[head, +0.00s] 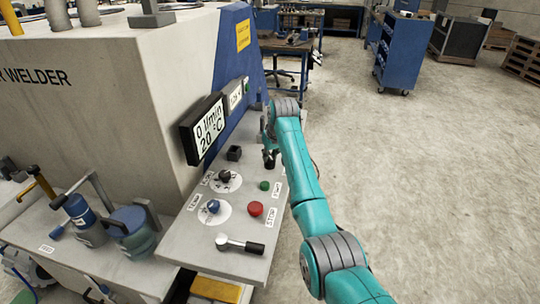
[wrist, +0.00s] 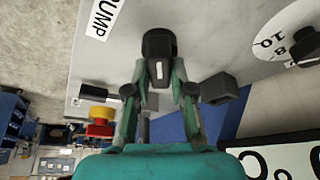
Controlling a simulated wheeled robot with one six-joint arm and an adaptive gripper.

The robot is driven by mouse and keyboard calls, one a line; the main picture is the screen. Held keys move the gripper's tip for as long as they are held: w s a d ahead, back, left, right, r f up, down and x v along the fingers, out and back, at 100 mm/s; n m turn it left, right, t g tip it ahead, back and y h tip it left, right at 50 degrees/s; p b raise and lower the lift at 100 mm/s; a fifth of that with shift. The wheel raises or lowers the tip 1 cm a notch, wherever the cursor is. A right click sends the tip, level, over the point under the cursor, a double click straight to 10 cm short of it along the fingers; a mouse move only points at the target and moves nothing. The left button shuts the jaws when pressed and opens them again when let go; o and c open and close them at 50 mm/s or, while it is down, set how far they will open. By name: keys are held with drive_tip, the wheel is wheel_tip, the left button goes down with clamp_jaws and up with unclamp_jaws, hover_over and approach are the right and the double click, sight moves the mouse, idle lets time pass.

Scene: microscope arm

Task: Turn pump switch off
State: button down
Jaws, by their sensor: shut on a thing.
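The pump switch (wrist: 159,45) is a black knob with a white mark, on the grey panel next to the PUMP label (wrist: 103,17). In the wrist view it sits at the tips of my gripper (wrist: 158,82), whose two fingers are closed in on either side of it. In the head view my gripper (head: 270,155) is over the far right part of the panel (head: 190,243) and hides the switch. The display (head: 206,128) reads 0 l/min and 20 °C.
The panel also carries a black dial (head: 224,176), a blue dial (head: 213,206), a green button (head: 264,186), a red button (head: 256,209) and a lever (head: 240,245). A small dark block (head: 234,153) stands near my gripper.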

drive_tip(key=n+y, duration=0.1)
drive_tip(key=n, duration=0.1)
drive_tip(key=n+g, duration=0.1)
drive_tip(key=n, duration=0.2)
drive_tip(key=shift+d+n+y, duration=0.15)
drive_tip(key=shift+n+y, duration=0.15)
drive_tip(key=shift+y, duration=0.1)
drive_tip(key=n+g, duration=0.1)
drive_tip(key=n, duration=0.1)
drive_tip(key=n+y, duration=0.1)
drive_tip(key=n, duration=0.1)
drive_tip(key=shift+w+n+g, duration=0.1)
drive_tip(key=shift+n+g, duration=0.2)
drive_tip(key=shift+g, duration=0.1)
drive_tip(key=shift+f+n, duration=0.1)
drive_tip(key=shift+n, duration=0.2)
drive_tip(key=c, duration=1)
unclamp_jaws()
drive_tip(key=v, duration=1.2)
